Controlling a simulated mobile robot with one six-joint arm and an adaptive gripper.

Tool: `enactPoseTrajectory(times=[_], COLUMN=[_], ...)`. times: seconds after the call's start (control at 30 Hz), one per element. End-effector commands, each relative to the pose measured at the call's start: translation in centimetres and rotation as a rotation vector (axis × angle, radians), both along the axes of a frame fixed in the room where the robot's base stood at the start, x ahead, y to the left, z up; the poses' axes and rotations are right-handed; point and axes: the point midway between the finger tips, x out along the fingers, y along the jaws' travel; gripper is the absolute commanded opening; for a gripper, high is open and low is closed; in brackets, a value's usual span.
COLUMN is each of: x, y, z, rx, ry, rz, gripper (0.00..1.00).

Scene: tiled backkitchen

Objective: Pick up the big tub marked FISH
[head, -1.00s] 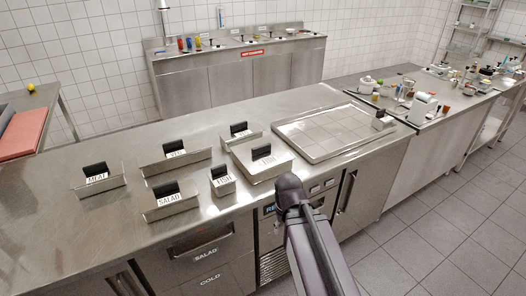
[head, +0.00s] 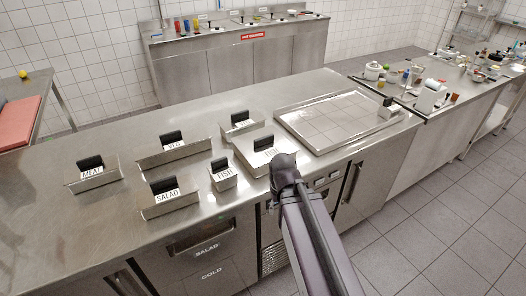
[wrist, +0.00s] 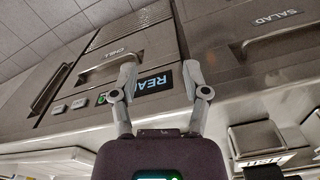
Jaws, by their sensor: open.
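A wide steel tub (head: 246,163) with a black upright tab stands on the steel counter; its label is small and partly blurred, seemingly FISH. A smaller tub marked FISH (head: 223,184) stands just left of it. The end of my arm is in front of the wide tub's right front corner in the head view, hiding part of it. My gripper (wrist: 160,73) is open and empty in the wrist view, its fingers before the counter's front with the display panel.
Other tubs marked MEAT (head: 92,181), VEG (head: 173,155) and SALAD (head: 169,206) stand at left, and another unread tub (head: 241,129) behind. A tiled tray (head: 333,121) lies to the right. The counter's front edge and drawers are close to my gripper.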

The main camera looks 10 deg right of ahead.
Motion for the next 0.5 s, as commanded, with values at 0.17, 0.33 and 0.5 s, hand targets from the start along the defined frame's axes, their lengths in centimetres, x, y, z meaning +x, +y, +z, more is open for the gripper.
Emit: enactPoseTrajectory(times=[0.17, 0.33, 0.5], x=[0.7, 2.8, 6.4], y=[0.0, -1.0, -0.8], z=[0.1, 0.5, 1.4], rx=[-0.02, -0.096, -0.235], ry=[0.001, 0.009, 0.041], rz=[0.038, 0.18, 0.424], gripper=[0.63, 0.63, 0.63])
